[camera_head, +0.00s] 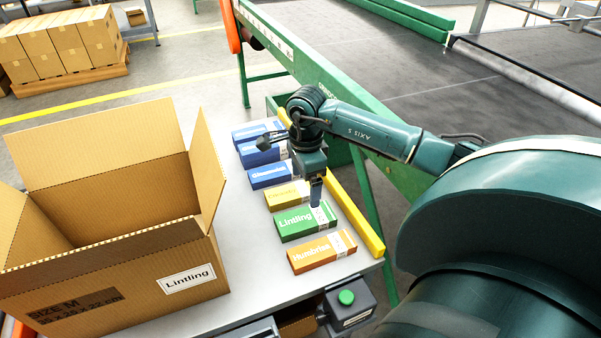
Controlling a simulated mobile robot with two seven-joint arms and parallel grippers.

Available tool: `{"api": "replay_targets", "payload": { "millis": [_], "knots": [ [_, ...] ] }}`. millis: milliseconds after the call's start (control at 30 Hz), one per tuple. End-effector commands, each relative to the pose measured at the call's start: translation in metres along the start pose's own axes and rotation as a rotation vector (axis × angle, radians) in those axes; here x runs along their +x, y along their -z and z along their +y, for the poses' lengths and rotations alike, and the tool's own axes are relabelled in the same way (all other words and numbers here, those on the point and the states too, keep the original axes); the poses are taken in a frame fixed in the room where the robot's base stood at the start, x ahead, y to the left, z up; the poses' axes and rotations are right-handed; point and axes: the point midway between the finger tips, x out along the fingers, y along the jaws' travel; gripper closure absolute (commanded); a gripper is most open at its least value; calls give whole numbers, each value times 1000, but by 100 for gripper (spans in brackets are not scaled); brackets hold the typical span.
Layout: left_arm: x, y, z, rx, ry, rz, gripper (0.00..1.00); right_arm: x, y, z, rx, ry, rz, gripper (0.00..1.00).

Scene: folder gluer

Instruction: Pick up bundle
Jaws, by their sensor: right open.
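Several small printed cartons lie in a row on the grey table. A green "Lintling" carton (300,224) is second from the front. An orange "Humbrise" carton (321,251) lies in front of it, and a yellow carton (284,196) and blue cartons (268,175) lie behind it. My right gripper (315,193) is open and points down, its fingers showing near the yellow carton's right end and the far end of the green carton. I cannot tell whether it touches either one.
A large open cardboard box (105,270) labelled "Lintling" stands left on the table (245,290). A yellow rail (355,212) runs right of the cartons. A green-framed conveyor (400,60) is behind.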

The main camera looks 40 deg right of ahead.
Motion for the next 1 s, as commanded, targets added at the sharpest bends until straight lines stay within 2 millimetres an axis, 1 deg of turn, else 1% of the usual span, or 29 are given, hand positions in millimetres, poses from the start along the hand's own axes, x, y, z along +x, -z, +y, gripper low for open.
{"api": "replay_targets", "payload": {
  "millis": [200, 300, 400, 567, 833, 900, 1000],
  "knots": [
    [-2, 0, -1, 6, 2, 10, 64, 43, -1, 2, 0, -7, -2, 11],
    [-2, 0, -2, 8, 4, 13, 64, 59, -1, 2, 0, -6, -3, 11],
    [-4, -1, -2, 8, 5, 11, 64, 70, -1, 1, 0, -4, -3, 11],
    [-4, -3, -2, 7, 6, 7, 64, 80, -1, 2, 0, -5, -3, 11],
    [-4, -3, -3, 11, 8, 16, 64, 119, 0, 1, 1, -5, -5, 11],
    [-4, -2, -3, 12, 8, 20, 64, 124, 1, 1, 0, -4, -5, 11],
    [-4, 0, -3, 13, 9, 25, 64, 127, 1, 0, -1, -2, -4, 11]
  ]
}}
